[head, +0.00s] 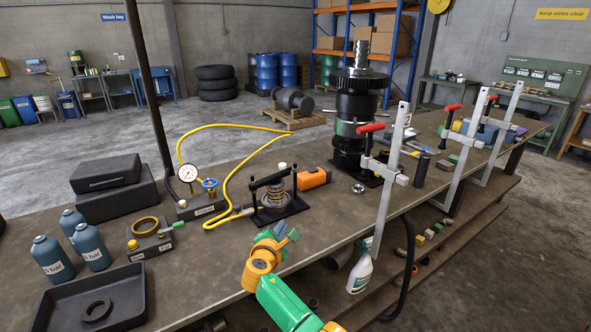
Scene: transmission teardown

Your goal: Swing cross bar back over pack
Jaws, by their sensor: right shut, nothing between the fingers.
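The pack (274,197), a short ringed metal stack, stands on a dark base plate (289,212) near the middle of the bench. Two black posts flank it. The black cross bar (270,181) spans between the post tops and looks to lie above the pack. Whether it is seated on both posts is too small to tell. My right gripper (287,237) is in front of the base plate, close to the bench's front edge. It is shut and empty, apart from the bar. My left gripper is out of view.
A gauge (189,174) with a yellow hose (232,142) is left of the pack. A tall gear stack (354,120) and upright clamps (391,170) stand farther right. A black tray (60,308) is front left.

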